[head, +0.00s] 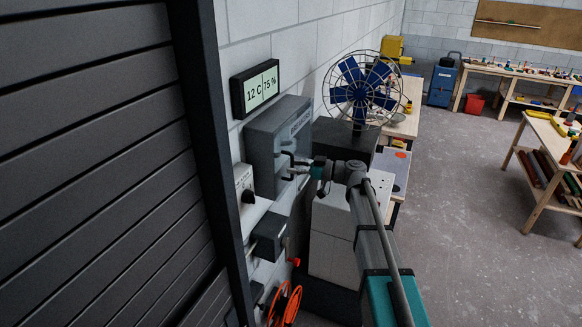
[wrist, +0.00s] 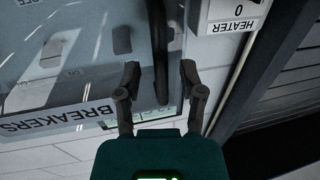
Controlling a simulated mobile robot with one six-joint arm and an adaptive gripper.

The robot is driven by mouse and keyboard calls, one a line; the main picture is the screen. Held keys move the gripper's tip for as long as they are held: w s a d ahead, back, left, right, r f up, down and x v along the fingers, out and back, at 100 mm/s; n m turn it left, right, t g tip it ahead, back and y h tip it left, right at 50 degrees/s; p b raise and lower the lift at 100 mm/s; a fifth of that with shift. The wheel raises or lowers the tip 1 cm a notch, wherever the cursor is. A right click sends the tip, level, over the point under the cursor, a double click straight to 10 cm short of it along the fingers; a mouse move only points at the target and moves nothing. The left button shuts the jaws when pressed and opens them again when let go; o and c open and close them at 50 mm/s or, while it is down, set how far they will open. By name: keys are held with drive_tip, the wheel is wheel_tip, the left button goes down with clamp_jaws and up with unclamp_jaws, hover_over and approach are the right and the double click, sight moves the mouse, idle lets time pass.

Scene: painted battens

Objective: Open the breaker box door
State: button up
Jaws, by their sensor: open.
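The grey breaker box (head: 264,135) is fixed to the block wall, and its door looks shut. In the wrist view, its face (wrist: 60,65) appears turned over, with the BREAKERS label (wrist: 60,115) at lower left. A dark upright bar handle (wrist: 161,35) stands by the door's edge. My gripper (head: 286,165) is at the front of the box. In the wrist view my gripper (wrist: 160,76) is open, with one finger on each side of the handle and small gaps showing. In the head view the handle is hard to tell from the fingers.
The heater switch box (head: 244,185) is beside the breaker box and also shows in the wrist view (wrist: 232,14). A display (head: 255,88) hangs above. A caged fan (head: 358,92) stands close by on a dark block. An orange reel (head: 285,303) is below.

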drive_tip(key=shift+w+a, duration=0.1)
drive_tip(key=shift+a, duration=0.35)
drive_tip(key=shift+c, duration=0.3)
clamp_jaws()
